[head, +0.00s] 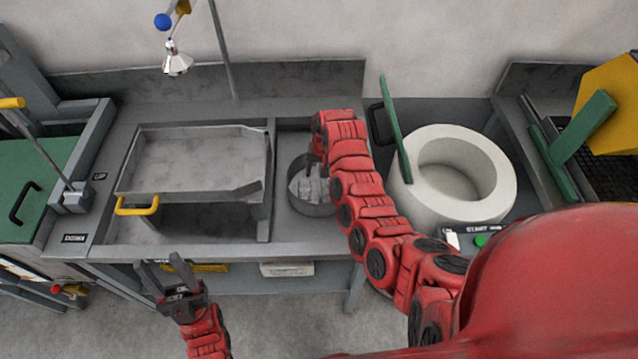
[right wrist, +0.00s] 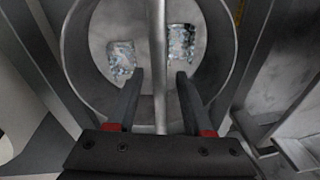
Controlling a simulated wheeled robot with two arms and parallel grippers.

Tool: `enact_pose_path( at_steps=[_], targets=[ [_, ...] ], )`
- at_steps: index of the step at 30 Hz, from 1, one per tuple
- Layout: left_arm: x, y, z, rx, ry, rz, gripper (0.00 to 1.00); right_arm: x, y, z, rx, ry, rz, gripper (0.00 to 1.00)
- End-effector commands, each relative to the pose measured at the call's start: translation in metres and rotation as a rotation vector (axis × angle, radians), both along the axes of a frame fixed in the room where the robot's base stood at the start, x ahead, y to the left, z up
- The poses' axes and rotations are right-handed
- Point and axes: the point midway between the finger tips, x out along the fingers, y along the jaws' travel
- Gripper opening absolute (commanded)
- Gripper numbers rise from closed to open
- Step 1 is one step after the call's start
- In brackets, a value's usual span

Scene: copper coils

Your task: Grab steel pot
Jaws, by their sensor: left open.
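The steel pot (head: 318,209) is a round grey vessel in the narrow bay right of the tray, partly hidden by my right arm in the head view. In the right wrist view the pot (right wrist: 107,24) is seen from above, with a straight metal bar (right wrist: 158,30) across its middle and two shiny speckled patches inside. My right gripper (right wrist: 160,74) is over the pot, its fingers apart on either side of the bar, with gaps showing. My left gripper (head: 158,262) is open and empty in front of the bench, away from the pot.
A grey tray (head: 200,160) with a yellow handle (head: 138,206) stands left of the pot. A white ring-shaped vessel (head: 490,190) with a green lever (head: 394,125) stands right of it. Bench walls enclose the pot closely. A shower-like nozzle (head: 177,62) hangs at the back.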

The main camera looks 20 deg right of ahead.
Motion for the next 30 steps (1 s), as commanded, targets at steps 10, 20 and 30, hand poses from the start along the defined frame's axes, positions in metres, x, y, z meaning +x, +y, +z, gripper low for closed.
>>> enact_pose_path(
  at_steps=[10, 20, 30],
  targets=[
    [0.0, 0.0, -0.0001, 0.0, 0.0, 0.0, 0.5, -0.0001, 0.0, 0.0, 0.0, 0.0, 0.0, 0.0],
    [0.0, 0.0, 0.0, 0.0, 0.0, 0.0, 0.5, -0.0002, 0.0, 0.0, -0.001, 0.001, 0.0, 0.0],
    [0.0, 0.0, 0.0, 0.0, 0.0, 0.0, 0.5, -0.0004, -0.0001, -0.0002, -0.001, 0.001, 0.0, 0.0]
  ],
)
